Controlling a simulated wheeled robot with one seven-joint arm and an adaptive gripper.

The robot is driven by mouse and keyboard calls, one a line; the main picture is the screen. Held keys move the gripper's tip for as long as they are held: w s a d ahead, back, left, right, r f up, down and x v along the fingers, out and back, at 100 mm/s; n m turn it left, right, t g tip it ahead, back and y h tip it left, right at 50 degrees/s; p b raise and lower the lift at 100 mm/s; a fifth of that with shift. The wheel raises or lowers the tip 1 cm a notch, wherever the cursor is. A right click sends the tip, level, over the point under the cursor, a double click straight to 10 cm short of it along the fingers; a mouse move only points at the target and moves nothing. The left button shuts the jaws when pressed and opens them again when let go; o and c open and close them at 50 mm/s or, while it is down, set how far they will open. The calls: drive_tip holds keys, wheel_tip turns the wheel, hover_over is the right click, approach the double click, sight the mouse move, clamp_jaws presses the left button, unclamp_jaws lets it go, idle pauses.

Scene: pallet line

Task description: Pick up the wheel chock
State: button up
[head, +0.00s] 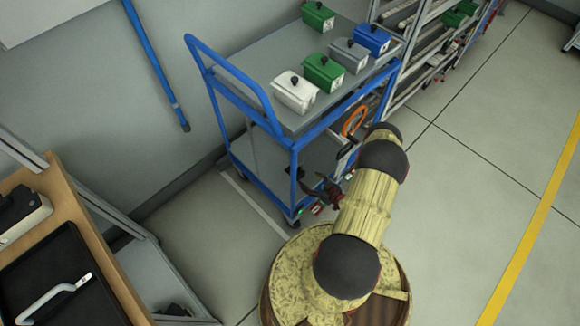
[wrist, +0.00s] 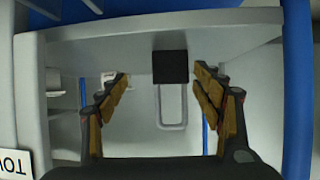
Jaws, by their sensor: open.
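A small black block, which looks like the wheel chock (wrist: 170,67), shows in the wrist view beyond and between the fingertips, a little right of centre. In the head view my gripper (head: 327,190) is low beside the cart's near end, just right of the dark shape. I see no contact with the block.
The blue-framed cart (head: 262,142) has a lower shelf and carries several green, white, grey and blue boxes on top. A grey loop (wrist: 172,106) adjoins the block in the wrist view. A rack stands behind the cart. A wooden bench (head: 88,243) is at left. Floor at right is clear.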

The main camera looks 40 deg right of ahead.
sight(301, 176)
drive_tip(key=shift+w+a+t, duration=0.4)
drive_tip(key=shift+w+a, duration=0.1)
drive_tip(key=shift+a, duration=0.05)
drive_tip(key=b+x, duration=0.1)
drive_tip(key=x, duration=0.1)
drive_tip(key=b+x, duration=0.1)
drive_tip(key=x, duration=0.2)
drive_tip(key=b+x, duration=0.1)
drive_tip(key=x, duration=0.1)
drive_tip(key=shift+w+a+r+b, duration=0.1)
drive_tip(key=shift+w+a+b, duration=0.2)
drive_tip(key=shift+b, duration=0.05)
drive_tip(key=shift+c, duration=0.6)
drive_tip(key=c, duration=1.3)
drive_tip(key=shift+r, duration=0.15)
